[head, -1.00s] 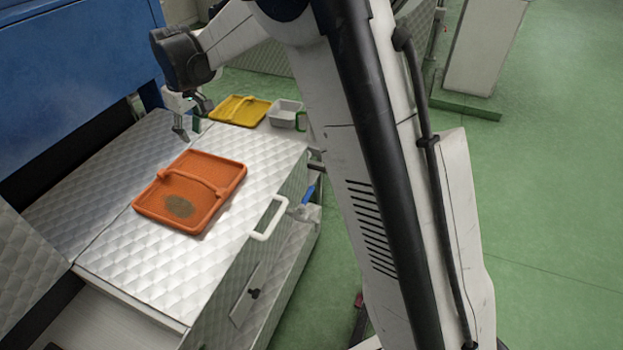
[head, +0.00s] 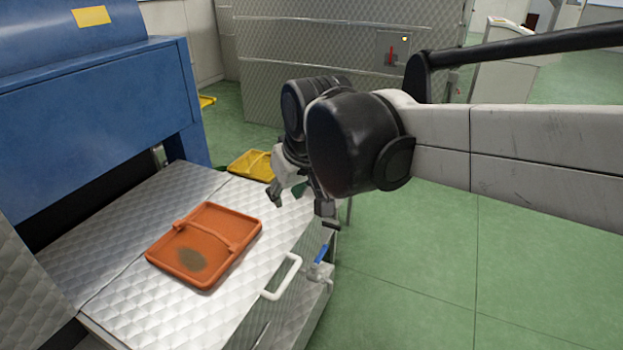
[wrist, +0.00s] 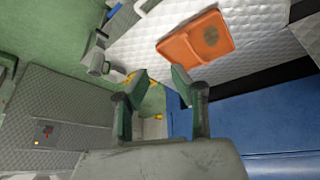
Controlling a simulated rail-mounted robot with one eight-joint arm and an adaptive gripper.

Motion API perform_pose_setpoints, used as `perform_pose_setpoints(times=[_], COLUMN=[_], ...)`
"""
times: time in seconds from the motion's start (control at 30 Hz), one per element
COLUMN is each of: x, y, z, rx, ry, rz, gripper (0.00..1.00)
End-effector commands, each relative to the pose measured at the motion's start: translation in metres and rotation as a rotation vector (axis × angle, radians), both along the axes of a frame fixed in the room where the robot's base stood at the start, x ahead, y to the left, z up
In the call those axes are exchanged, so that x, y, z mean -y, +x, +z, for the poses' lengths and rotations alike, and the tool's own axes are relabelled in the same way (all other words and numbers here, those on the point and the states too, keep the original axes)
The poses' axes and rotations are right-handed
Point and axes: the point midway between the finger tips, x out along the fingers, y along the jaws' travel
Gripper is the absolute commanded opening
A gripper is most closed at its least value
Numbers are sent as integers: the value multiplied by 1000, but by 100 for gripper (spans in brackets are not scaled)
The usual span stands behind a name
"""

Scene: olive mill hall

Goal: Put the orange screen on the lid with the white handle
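The orange screen (head: 222,258), a shallow tray with a raised bar and a brown smudge, lies flat on the quilted metal lid with the white handle (head: 245,290). Its left corner is close to the seam with the panel behind. The white handle (head: 282,277) is on the lid's right edge. My gripper (head: 300,207) is open and empty, above and beyond the lid's far right end, apart from the screen. In the wrist view, my gripper's green-padded fingers (wrist: 160,75) are spread, with the orange screen (wrist: 190,42) beyond them, upper right.
A yellow screen (head: 252,165) lies just past the lid's far end, partly behind my gripper. A blue machine (head: 100,90) stands along the left. A blue-handled valve (head: 321,255) sticks out below the lid's right edge. Green floor (head: 420,270) is open to the right.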

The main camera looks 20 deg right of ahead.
Motion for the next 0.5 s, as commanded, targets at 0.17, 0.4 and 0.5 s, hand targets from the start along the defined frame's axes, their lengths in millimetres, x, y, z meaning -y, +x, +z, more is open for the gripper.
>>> perform_pose_setpoints(times=[0.17,0.4,0.5], x=[17,31,34], y=[-51,-100,-110], z=[-12,-33,-40], rx=[50,109,124], ry=[21,46,53], rz=[-72,-151,-169], gripper=[24,24,24])
